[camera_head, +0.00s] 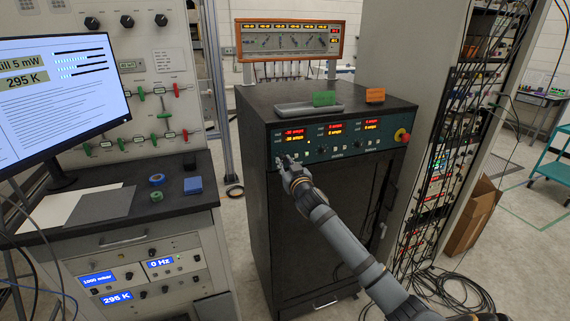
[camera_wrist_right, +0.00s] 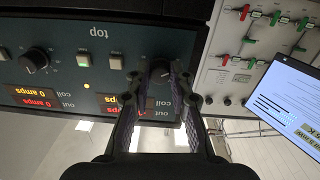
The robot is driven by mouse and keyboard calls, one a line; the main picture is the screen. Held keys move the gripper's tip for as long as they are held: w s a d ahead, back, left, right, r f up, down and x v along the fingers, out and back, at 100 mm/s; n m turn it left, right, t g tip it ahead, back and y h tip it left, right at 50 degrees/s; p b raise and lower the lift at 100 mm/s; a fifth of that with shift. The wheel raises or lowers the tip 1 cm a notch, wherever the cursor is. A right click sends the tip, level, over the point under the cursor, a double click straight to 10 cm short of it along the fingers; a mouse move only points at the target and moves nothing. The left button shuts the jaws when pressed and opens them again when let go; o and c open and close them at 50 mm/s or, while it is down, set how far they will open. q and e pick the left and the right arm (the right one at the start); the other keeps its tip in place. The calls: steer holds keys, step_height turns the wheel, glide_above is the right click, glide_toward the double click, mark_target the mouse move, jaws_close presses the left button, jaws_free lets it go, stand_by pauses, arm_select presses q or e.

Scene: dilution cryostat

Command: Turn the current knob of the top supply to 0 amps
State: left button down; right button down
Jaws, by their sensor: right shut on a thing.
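The supply panel (camera_head: 350,140) is a dark teal strip across the upper front of a black cabinet, with several red and orange amps displays. The leftmost display pair (camera_head: 294,135) shows nonzero-looking figures, too small to read surely. My right gripper (camera_head: 284,163) is at the panel's left end, below that pair. In the wrist view, which is upside down, its two fingers (camera_wrist_right: 161,78) are shut on a dark round knob (camera_wrist_right: 159,70). The label "top" (camera_wrist_right: 98,32) is beside it. The fingers partly hide the nearby display (camera_wrist_right: 112,103). My left gripper is out of view.
A second knob (camera_wrist_right: 36,62) and pale square buttons (camera_wrist_right: 114,62) are near the held knob. A red emergency button (camera_head: 402,135) is at the panel's right end. A grey tray (camera_head: 308,109), green block (camera_head: 325,99) and orange block (camera_head: 375,95) are on the cabinet top.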

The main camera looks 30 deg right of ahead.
steer(key=shift+f, duration=0.1)
steer(key=shift+f+m+b, duration=0.1)
steer(key=shift+m+b, duration=0.7)
steer(key=shift+b, duration=0.15)
steer(key=m+b, duration=0.2)
steer(key=shift+m, duration=0.3)
steer(key=m+b, duration=0.3)
steer(key=shift+m, duration=0.3)
steer(key=m+b, duration=1.2)
steer(key=shift+y, duration=0.3)
steer(key=shift+r+m+b, duration=0.25)
steer(key=shift+m+b, duration=1.55)
steer(key=shift+b, duration=0.05)
